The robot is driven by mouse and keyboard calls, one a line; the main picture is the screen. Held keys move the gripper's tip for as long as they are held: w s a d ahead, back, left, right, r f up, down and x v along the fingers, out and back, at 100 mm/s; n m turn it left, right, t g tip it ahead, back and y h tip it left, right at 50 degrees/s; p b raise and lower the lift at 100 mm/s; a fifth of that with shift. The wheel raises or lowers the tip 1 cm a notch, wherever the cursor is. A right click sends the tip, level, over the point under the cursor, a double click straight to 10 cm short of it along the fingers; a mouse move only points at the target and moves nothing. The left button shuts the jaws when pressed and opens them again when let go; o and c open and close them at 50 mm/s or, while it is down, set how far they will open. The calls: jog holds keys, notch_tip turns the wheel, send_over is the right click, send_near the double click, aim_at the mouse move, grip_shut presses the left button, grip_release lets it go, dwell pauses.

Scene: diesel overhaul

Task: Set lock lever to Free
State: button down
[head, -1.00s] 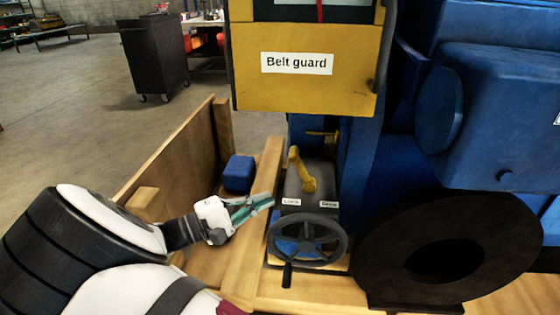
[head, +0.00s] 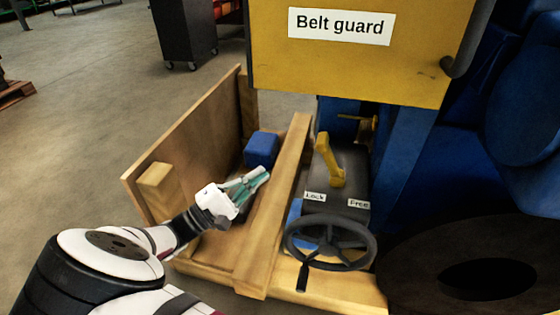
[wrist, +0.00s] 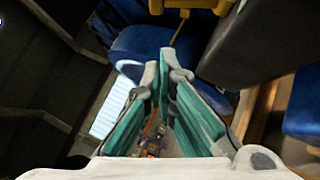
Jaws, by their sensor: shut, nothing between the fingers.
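The yellow lock lever (head: 329,162) stands on a dark grey box (head: 350,163) in the head view, its top leaning left. White labels at the box's front edge read "Lock" (head: 315,197) on the left and "Free" (head: 359,203) on the right. My gripper (head: 264,173) is shut and empty, left of the lever and apart from it. In the picture its tips lie just left of a wooden beam. In the wrist view my teal fingers (wrist: 160,68) point up the picture. A yellow part shows beyond them; I cannot tell whether it is the lever.
A black handwheel (head: 331,243) stands in front of the box. The wooden beam (head: 275,210) runs between gripper and box. A blue block (head: 261,149) lies beyond the gripper. The yellow belt guard (head: 350,65) hangs above. A wooden side panel (head: 190,140) stands at left.

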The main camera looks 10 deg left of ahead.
jog(key=w+d+r+b, duration=0.2)
jog(key=w+d+r, duration=0.2)
jog(key=d, duration=0.5)
jog(key=shift+w+d+r, duration=0.25)
jog(key=shift+w+d, duration=0.15)
jog(key=shift+w, duration=0.65)
jog(key=shift+d+r+m+g+p, duration=0.3)
jog(key=shift+m+p, duration=0.1)
jog(key=shift+p, duration=0.1)
jog(key=shift+r, duration=0.1)
notch_tip(320, 180, up, 3)
jog(key=m+g+y+p, duration=0.3)
jog(key=m+g+p, duration=0.15)
jog(key=p, duration=0.25)
send_over(333, 157)
jog(key=shift+s+r+t, duration=0.15)
jog(key=shift+r+t, duration=0.05)
jog(key=shift+t, duration=0.25)
jog(key=shift+d+m+g+y, duration=0.25)
jog(key=shift+d+m+y, duration=0.3)
jog(key=shift+d, duration=0.35)
jog(key=shift+d+m+g+y, duration=0.25)
jog(key=shift+d+m+y, duration=0.3)
jog(key=shift+d, duration=0.3)
